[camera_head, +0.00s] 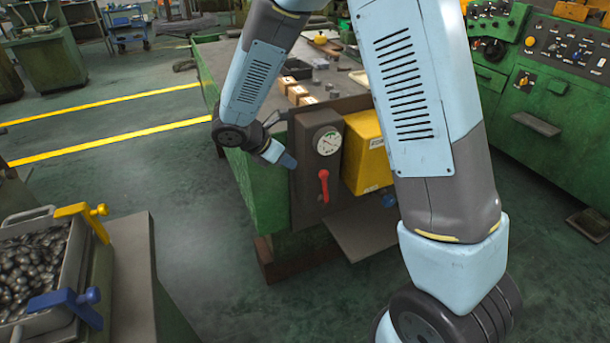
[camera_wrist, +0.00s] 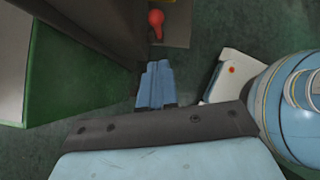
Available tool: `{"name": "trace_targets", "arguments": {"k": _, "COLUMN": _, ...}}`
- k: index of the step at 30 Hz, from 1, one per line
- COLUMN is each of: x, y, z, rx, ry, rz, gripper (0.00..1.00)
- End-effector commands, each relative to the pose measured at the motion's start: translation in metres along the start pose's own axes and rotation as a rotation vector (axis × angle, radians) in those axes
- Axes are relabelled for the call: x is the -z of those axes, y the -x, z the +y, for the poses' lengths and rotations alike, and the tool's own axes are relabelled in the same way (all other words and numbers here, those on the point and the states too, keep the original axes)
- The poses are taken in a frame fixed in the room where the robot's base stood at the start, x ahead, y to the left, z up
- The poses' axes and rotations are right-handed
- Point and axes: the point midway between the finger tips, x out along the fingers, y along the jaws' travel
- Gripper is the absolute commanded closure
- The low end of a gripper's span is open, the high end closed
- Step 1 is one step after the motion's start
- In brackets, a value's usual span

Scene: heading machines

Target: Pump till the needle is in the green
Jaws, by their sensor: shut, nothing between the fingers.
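The pressure gauge (camera_head: 328,141) has a round white dial on a dark panel at the machine's near corner. Its needle is too small to read against any green zone. The red pump handle (camera_head: 323,187) is below the gauge and points downward. Its red knob also shows in the wrist view (camera_wrist: 156,20), near the top. My gripper (camera_head: 288,161) is to the left of the panel, between the heights of the gauge and the handle. In the wrist view my gripper (camera_wrist: 156,84) has its blue fingers shut together, empty, and apart from the red knob.
A yellow box (camera_head: 365,155) is fixed right of the panel, with a grey plate (camera_head: 352,235) jutting out below. A bin of dark parts (camera_head: 35,265) with yellow and blue clamps stands at the lower left. Green control cabinets (camera_head: 540,110) line the right. Floor left of the machine is clear.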

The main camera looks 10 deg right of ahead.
Motion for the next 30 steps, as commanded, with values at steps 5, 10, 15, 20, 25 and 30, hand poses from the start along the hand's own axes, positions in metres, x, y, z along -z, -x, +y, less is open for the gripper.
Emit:
{"name": "trace_targets", "arguments": {"k": 5, "x": 0.02, "y": -0.014, "z": 0.003, "rx": 0.016, "ry": 0.364, "rz": -0.041, "gripper": 1.0}}
{"name": "trace_targets", "arguments": {"k": 10, "x": 0.038, "y": -0.028, "z": 0.005, "rx": 0.045, "ry": 0.748, "rz": -0.085, "gripper": 1.0}}
{"name": "trace_targets", "arguments": {"k": 15, "x": 0.055, "y": -0.04, "z": 0.007, "rx": 0.086, "ry": 1.112, "rz": -0.127, "gripper": 1.0}}
{"name": "trace_targets", "arguments": {"k": 20, "x": 0.064, "y": -0.048, "z": 0.008, "rx": 0.122, "ry": 1.35, "rz": -0.152, "gripper": 1.0}}
{"name": "trace_targets", "arguments": {"k": 25, "x": 0.067, "y": -0.051, "z": 0.009, "rx": 0.14, "ry": 1.46, "rz": -0.163, "gripper": 1.0}}
{"name": "trace_targets", "arguments": {"k": 30, "x": 0.065, "y": -0.063, "z": 0.008, "rx": 0.146, "ry": 1.47, "rz": -0.163, "gripper": 1.0}}
